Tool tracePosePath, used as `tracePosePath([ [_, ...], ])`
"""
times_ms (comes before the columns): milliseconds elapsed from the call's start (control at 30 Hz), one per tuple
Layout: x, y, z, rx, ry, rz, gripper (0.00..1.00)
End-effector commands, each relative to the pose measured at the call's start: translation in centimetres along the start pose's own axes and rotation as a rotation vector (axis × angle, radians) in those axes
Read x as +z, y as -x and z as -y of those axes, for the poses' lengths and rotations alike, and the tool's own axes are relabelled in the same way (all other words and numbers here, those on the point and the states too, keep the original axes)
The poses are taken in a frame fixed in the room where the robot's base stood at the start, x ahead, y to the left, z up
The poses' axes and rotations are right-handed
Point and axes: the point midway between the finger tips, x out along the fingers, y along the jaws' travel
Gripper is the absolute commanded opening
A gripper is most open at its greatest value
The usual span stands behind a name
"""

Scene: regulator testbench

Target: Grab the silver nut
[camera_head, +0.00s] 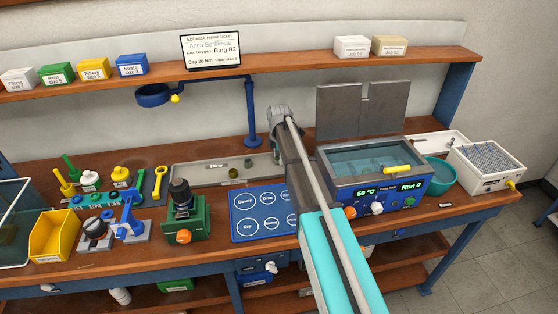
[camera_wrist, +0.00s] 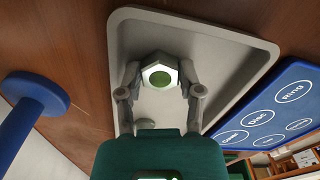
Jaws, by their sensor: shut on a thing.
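In the wrist view the silver nut (camera_wrist: 159,70) is a six-sided ring, with green showing in its middle. My gripper (camera_wrist: 160,76) has one finger on each side of the nut and is shut on it. Behind them is the grey tray (camera_wrist: 228,40); I cannot tell whether the nut touches its floor. In the head view the tray (camera_head: 192,178) lies at the back of the bench, and my arm hides its right end, the nut and most of my gripper.
A blue mat with labelled circles (camera_head: 262,213) lies in front of the tray. A blue post (camera_head: 251,125) stands behind it. Two small dark round pieces (camera_head: 248,162) lie in the tray. A water bath (camera_head: 370,160) stands to the right, a green fixture (camera_head: 184,215) to the left.

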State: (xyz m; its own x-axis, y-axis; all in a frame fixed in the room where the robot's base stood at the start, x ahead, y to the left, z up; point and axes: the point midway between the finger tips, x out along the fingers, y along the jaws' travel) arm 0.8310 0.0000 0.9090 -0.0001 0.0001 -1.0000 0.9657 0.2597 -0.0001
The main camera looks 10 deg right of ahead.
Motion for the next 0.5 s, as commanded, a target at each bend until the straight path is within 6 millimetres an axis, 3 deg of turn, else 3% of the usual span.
tracePosePath([
  [500, 0.0, 1.6, 0.0, 0.000, 0.000, 0.000, 0.00],
])
